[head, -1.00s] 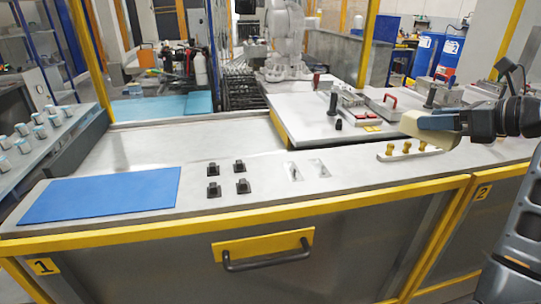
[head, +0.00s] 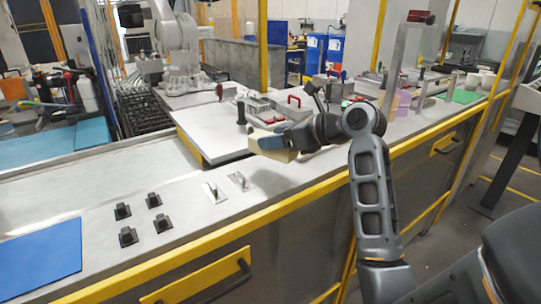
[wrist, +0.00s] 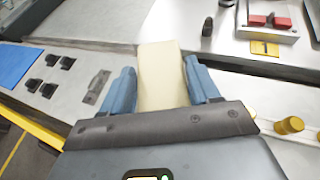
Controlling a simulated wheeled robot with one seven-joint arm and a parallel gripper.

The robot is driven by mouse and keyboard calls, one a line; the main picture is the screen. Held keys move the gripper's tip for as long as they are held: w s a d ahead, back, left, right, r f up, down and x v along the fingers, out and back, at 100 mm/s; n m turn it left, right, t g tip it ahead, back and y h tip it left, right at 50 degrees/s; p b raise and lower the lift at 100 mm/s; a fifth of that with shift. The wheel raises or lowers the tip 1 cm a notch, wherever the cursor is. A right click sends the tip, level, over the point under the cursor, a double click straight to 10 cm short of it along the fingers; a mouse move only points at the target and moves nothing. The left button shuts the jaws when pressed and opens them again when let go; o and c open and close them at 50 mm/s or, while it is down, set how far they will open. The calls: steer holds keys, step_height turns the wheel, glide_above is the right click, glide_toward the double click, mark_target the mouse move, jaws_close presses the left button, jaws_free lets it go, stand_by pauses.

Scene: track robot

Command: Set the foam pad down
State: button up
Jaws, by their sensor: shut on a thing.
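The foam pad (head: 270,147) is a pale cream block, held in my gripper (head: 284,141) above the workbench. In the wrist view, the foam pad (wrist: 162,75) sits between the two blue fingers of my gripper (wrist: 160,85), and its far end sticks out past the fingertips. My gripper is shut on it. Bench top shows beneath and around the pad. I cannot tell the exact height of the pad above the bench.
A blue mat (head: 40,262) lies at the left on the bench. Several black fixtures (head: 128,236) and two metal plates (head: 240,181) stand between. Yellow knobs (wrist: 289,125) stand right of my gripper. Bare bench surrounds the fixtures.

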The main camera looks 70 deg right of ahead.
mark_target(272, 155)
steer(key=shift+w+a+f, duration=0.4)
steer(key=shift+w+f, duration=0.05)
steer(key=shift+w, duration=0.05)
steer(key=shift+f, duration=2)
steer(key=o, duration=1.1)
steer(key=shift+f, duration=0.1)
steer(key=shift+c, duration=0.2)
